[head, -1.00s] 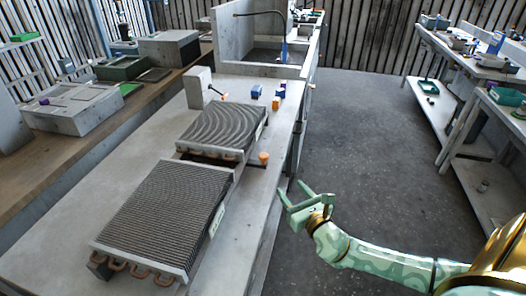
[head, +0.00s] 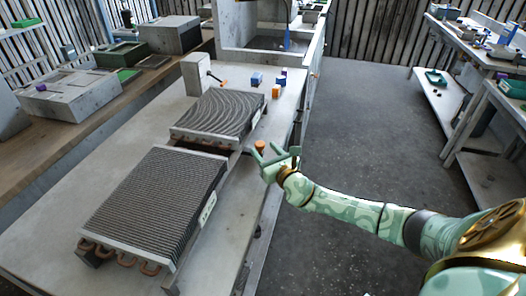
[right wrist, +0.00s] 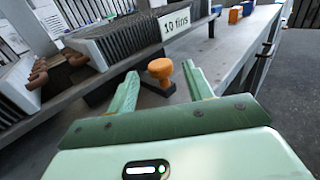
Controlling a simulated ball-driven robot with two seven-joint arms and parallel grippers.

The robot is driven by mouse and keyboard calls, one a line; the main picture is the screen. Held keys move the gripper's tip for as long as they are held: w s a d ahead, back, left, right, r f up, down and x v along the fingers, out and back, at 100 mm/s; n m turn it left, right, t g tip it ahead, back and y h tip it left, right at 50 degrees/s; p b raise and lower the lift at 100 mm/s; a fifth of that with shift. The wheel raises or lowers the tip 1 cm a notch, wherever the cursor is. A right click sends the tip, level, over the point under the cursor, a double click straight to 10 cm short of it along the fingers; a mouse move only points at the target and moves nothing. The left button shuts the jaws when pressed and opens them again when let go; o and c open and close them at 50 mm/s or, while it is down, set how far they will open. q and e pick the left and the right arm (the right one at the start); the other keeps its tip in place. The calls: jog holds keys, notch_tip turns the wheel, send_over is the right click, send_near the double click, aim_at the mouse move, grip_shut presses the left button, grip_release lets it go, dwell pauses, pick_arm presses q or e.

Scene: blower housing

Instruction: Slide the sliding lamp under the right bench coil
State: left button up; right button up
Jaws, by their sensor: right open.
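An orange knob (head: 260,147) stands on the bench at the right side of the two finned coils, near the gap between them. In the right wrist view the knob (right wrist: 160,68) sits on a dark bar (right wrist: 158,88), seemingly part of the sliding lamp; the rest of the lamp cannot be made out. The farther coil (head: 219,114) and the nearer coil (head: 155,200) lie flat in grey frames. My right gripper (head: 263,150) is open, its fingers pointing at the knob. In the right wrist view the knob shows between the fingertips (right wrist: 160,72), with gaps on both sides. My left gripper is out of view.
A "10 fins" label (right wrist: 174,22) is on a coil frame. Blue blocks (head: 257,79) and orange blocks (head: 276,92) lie beyond the coils, near a grey block (head: 196,74). Open floor (head: 365,130) lies right of the bench, with another workbench (head: 485,75) farther right.

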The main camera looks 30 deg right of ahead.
jog(key=shift+w+d, duration=0.1)
jog(key=shift+w, duration=0.7)
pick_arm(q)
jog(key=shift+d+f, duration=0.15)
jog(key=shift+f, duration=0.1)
pick_arm(e)
grip_shut()
jog(key=shift+w+d+f+b, duration=0.1)
jog(key=shift+w+d+b, duration=0.2)
jog(key=shift+b, duration=0.25)
jog(key=w+d+b, duration=0.2)
jog(key=d+b, duration=0.1)
jog(key=w+d+b, duration=0.3)
jog(key=shift+w+d+f, duration=0.2)
jog(key=shift+w, duration=0.05)
jog(key=shift+r, duration=0.3)
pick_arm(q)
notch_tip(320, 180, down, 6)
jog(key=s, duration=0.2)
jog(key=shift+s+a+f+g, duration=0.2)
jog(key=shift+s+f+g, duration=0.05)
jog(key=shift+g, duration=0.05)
pick_arm(e)
jog(key=shift+d+r, duration=0.1)
jog(key=shift+r, duration=0.1)
